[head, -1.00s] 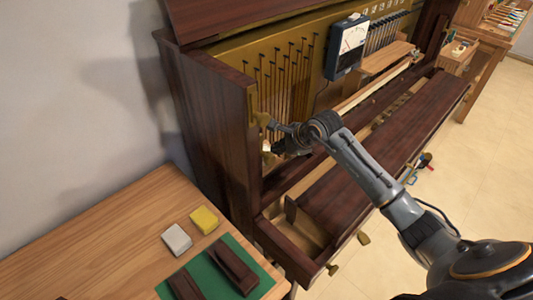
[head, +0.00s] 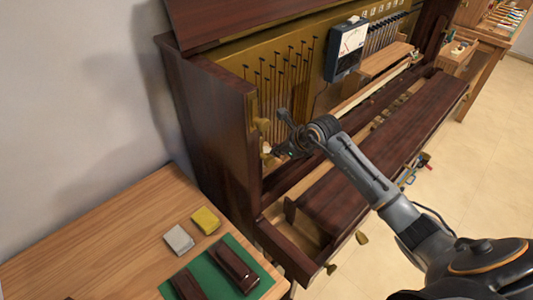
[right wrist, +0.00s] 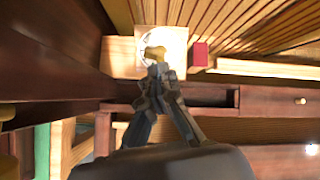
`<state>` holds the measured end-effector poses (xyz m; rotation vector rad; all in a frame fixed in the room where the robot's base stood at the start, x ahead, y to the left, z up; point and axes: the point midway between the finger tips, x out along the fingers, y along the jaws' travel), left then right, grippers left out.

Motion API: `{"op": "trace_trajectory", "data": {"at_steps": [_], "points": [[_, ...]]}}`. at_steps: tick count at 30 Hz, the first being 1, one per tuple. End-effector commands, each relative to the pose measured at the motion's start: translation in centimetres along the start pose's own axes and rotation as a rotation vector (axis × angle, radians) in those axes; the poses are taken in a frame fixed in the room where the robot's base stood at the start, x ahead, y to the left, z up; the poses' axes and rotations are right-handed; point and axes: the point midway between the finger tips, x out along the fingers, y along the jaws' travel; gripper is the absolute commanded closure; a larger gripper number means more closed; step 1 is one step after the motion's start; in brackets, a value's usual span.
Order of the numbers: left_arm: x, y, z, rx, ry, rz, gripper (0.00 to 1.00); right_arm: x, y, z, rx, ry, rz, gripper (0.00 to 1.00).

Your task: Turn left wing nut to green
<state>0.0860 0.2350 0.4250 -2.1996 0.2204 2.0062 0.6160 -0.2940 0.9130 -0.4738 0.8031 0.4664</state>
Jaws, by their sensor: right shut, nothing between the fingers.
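A brass wing nut (right wrist: 155,53) sits on a pale dial plate (right wrist: 128,52) in the right wrist view. Its tip shows just beyond my right fingertips. My right gripper (right wrist: 161,74) is shut and empty, its fingertips right at the wing nut's near side; I cannot tell whether they touch it. In the head view my right gripper (head: 279,150) is by the inner left side of the open piano (head: 222,120). The gripper covers most of the dial there. No green mark can be made out. My left gripper is not in view.
A red block (right wrist: 199,54) is right of the dial plate. A meter (head: 346,50) hangs on the piano's string frame. A wooden table (head: 100,235) with a green mat (head: 216,262), a yellow block (head: 205,220) and a grey block (head: 179,239) stands at left.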

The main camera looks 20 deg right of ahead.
Motion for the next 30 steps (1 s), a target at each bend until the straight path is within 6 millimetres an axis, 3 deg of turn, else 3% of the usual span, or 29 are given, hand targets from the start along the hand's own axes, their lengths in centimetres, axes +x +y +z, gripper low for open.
{"op": "trace_trajectory", "data": {"at_steps": [9, 18, 26, 30], "points": [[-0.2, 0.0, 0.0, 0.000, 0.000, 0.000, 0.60, 0.0, 0.0, 0.0, 0.029, 0.000, 0.000, 1.00], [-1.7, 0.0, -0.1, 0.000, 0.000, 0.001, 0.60, -0.1, -0.1, 0.1, 0.325, 0.000, -0.001, 1.00], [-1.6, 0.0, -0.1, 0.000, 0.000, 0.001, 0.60, 0.0, 0.0, 0.0, 0.342, 0.000, -0.001, 1.00], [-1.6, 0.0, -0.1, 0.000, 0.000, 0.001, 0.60, 0.0, 0.0, 0.0, 0.341, 0.000, -0.001, 0.71]]}}
